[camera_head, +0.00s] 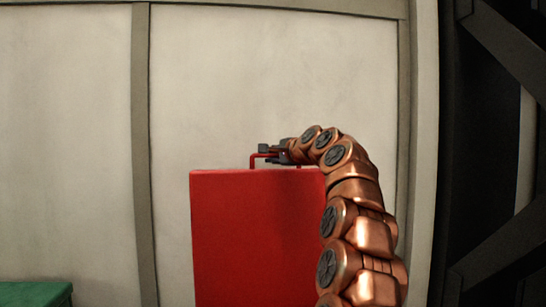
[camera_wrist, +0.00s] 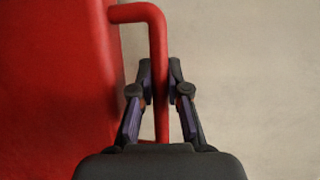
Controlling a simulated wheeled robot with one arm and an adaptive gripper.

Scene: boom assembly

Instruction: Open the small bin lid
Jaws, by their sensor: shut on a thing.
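A red panel of the small bin (camera_head: 250,235) stands upright in the head view, its broad face toward me. I cannot tell from this how much of it is lid and how much is body. A red bar handle (camera_head: 254,160) sticks up from its top edge. In the wrist view the handle (camera_wrist: 140,12) juts from the red surface (camera_wrist: 50,80) and bends down between the fingers. My gripper (camera_head: 270,153) is shut on the handle, with one dark finger on each side (camera_wrist: 161,75). The rest of the handle is partly hidden by my gripper.
A pale wall (camera_head: 270,70) with grey-brown strips rises behind the bin. A green box or surface (camera_head: 35,293) is at the lower left. A dark frame with diagonal beams (camera_head: 500,150) stands at the right. Space left of the red panel looks clear.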

